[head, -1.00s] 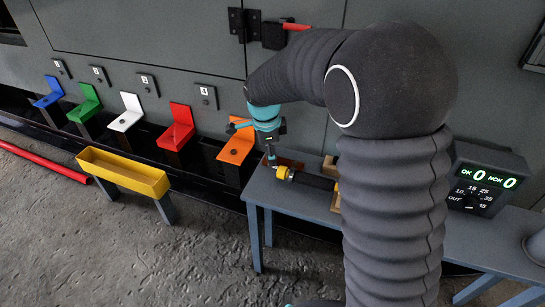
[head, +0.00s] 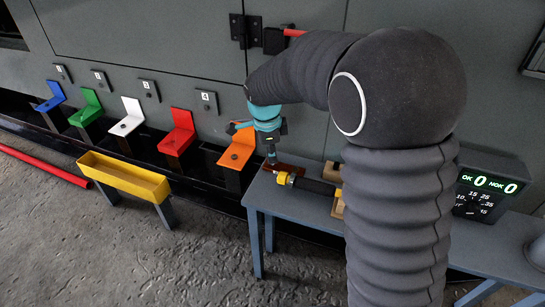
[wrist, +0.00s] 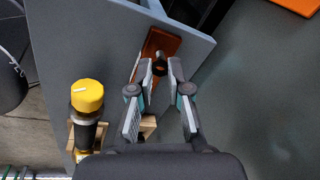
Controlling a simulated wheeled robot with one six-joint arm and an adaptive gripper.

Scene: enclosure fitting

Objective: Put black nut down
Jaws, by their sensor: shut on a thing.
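My gripper (wrist: 161,70) is shut on the small dark black nut (wrist: 160,67), which shows between the fingertips in the wrist view. The nut is over the near part of a reddish-brown tray (wrist: 165,41) on the blue-grey table (wrist: 95,40). I cannot tell whether the nut touches the tray. In the head view my gripper (head: 271,158) points down at the left end of the table, over the tray (head: 291,168). The nut cannot be made out there.
A black tool with a yellow end (head: 286,178) lies on wooden supports beside the tray. It shows in the wrist view (wrist: 87,96), left of my fingers. An orange holder (head: 238,153) stands left of the table. The grey cabinet wall (head: 150,40) is behind.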

